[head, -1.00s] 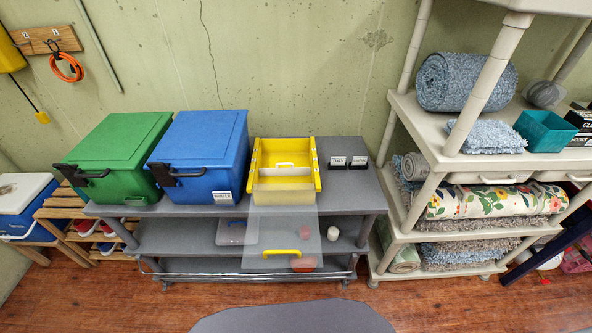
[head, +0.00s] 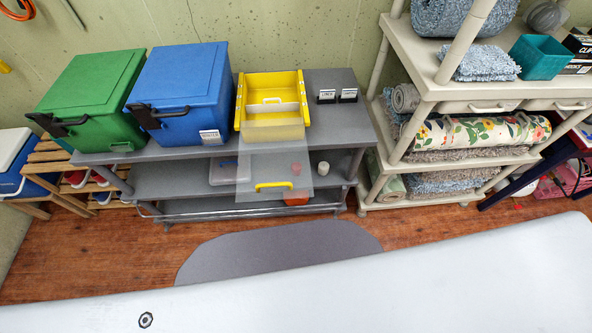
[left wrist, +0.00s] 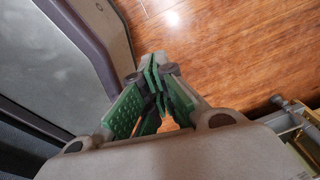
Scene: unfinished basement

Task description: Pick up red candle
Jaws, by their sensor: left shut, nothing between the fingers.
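The red candle (head: 295,170) is small and pinkish red. It stands on the middle shelf of the grey shelf cart (head: 342,131) in the head view and is seen through a hanging clear lid (head: 262,181) with a yellow handle. A white candle (head: 323,168) stands just right of it, at the lid's edge. My left gripper (left wrist: 153,72) shows only in the left wrist view, its green-padded fingers together and empty, above the wooden floor and far from the candle. My right gripper is in neither view.
The clear lid hangs from a yellow box (head: 305,100) on the cart's top, beside blue (head: 180,85) and green (head: 92,95) bins. An orange-red item (head: 296,199) sits low behind the lid. Beige shelves (head: 428,85) stand right. Wooden floor and a grey mat (head: 275,250) lie in front.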

